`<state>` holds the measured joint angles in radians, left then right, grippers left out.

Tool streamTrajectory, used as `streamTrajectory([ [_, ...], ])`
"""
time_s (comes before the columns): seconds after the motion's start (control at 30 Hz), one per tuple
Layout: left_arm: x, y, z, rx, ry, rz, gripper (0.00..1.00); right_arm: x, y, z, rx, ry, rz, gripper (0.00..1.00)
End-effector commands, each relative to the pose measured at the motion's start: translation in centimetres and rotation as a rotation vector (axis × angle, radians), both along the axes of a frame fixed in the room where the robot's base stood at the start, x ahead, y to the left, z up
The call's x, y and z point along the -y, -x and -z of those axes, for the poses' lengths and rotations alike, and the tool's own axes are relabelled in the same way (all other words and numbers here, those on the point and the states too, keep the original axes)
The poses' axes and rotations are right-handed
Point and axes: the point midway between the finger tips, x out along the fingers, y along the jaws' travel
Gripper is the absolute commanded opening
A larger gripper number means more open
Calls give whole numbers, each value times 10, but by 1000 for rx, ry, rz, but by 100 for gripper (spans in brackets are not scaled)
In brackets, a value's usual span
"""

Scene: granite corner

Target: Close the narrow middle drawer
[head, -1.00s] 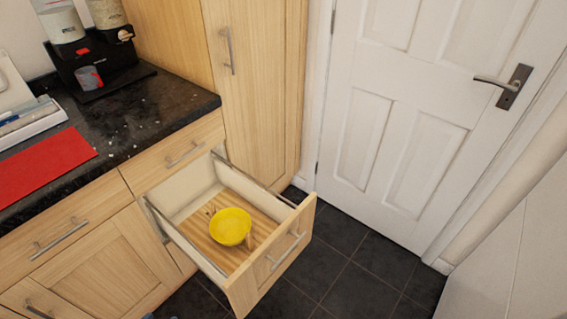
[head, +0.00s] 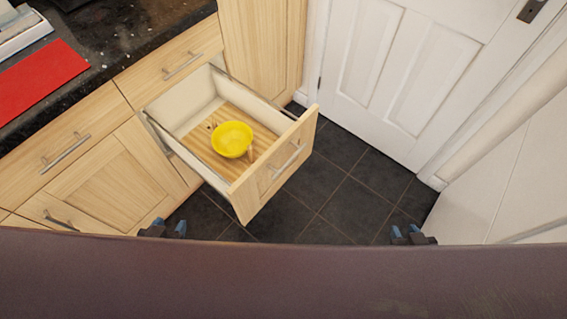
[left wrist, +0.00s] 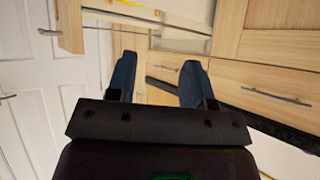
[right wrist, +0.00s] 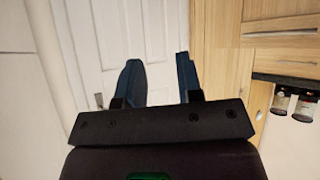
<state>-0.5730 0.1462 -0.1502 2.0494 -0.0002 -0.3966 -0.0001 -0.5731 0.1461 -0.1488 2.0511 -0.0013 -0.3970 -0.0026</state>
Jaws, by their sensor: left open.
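The narrow middle drawer (head: 272,172) stands pulled far out of the wooden cabinets, below a closed top drawer front. Its front has a metal bar handle (head: 286,162). A yellow bowl (head: 232,139) sits on its wooden floor. My left gripper (head: 163,229) is low in the head view, left of the drawer front and apart from it. It is open and empty; the drawer front also shows at the top of the left wrist view (left wrist: 70,22). My right gripper (head: 413,236) is to the right, well away from the drawer. Its fingers are apart and empty in the right wrist view (right wrist: 157,72).
A dark granite counter (head: 120,35) with a red mat (head: 38,80) is at the upper left. A white door (head: 400,80) stands behind the dark tiled floor (head: 335,195). A pale panel (head: 505,180) bounds the right side. Floor in front of the drawer is clear.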

Motion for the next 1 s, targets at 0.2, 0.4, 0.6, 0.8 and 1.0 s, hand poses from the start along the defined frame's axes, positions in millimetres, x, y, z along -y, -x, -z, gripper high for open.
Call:
streamTrajectory([
  [0.2, 0, 9, 25, -34, -7, 4, 47, 7, -41, 1, 138, 279, -157, 0],
  [0.4, 3, 5, 48, -45, -19, 25, 47, 0, -112, -9, 426, 896, -464, 0],
  [0.6, 3, 2, 70, -63, -42, 53, 47, -29, -167, -13, 728, 1549, -725, 0],
  [0.8, 2, 6, 94, -99, -62, 72, 47, -68, -202, 5, 1046, 2189, -911, 0],
  [1.0, 5, 2, 102, -102, -67, 86, 47, -94, -220, 28, 1318, 2650, -977, 0],
])
